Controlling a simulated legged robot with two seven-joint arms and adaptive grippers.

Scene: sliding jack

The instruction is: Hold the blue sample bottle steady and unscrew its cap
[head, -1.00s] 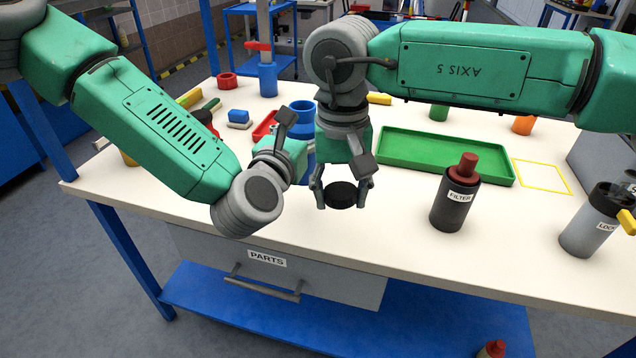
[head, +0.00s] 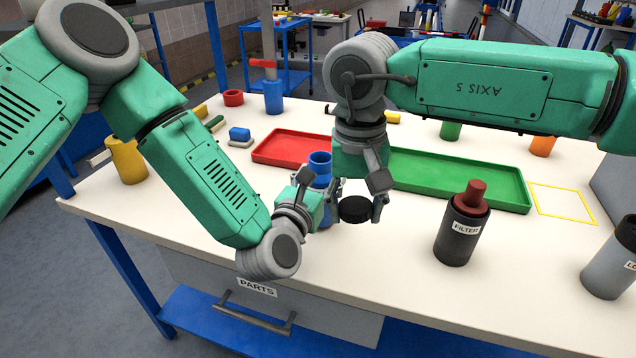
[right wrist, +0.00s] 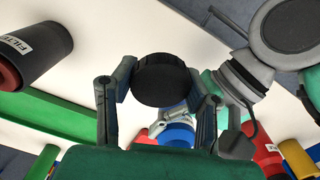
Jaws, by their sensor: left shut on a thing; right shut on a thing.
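The blue sample bottle (head: 320,165) is upright and its top is uncapped. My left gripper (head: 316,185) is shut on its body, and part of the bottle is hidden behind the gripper. The round black cap (head: 355,209) is apart from the bottle, in front and to its right. My right gripper (head: 360,207) points down and is shut on the cap. In the right wrist view the cap (right wrist: 161,80) sits between the fingers, with the blue bottle (right wrist: 178,136) beyond it. I cannot tell whether the bottle's base touches the table.
A red tray (head: 264,153) and a green tray (head: 480,188) lie behind the grippers. A dark FILTER canister (head: 456,243) stands to the right, with a grey canister (head: 606,265) farther right. A yellow outline (head: 562,204) marks bare table.

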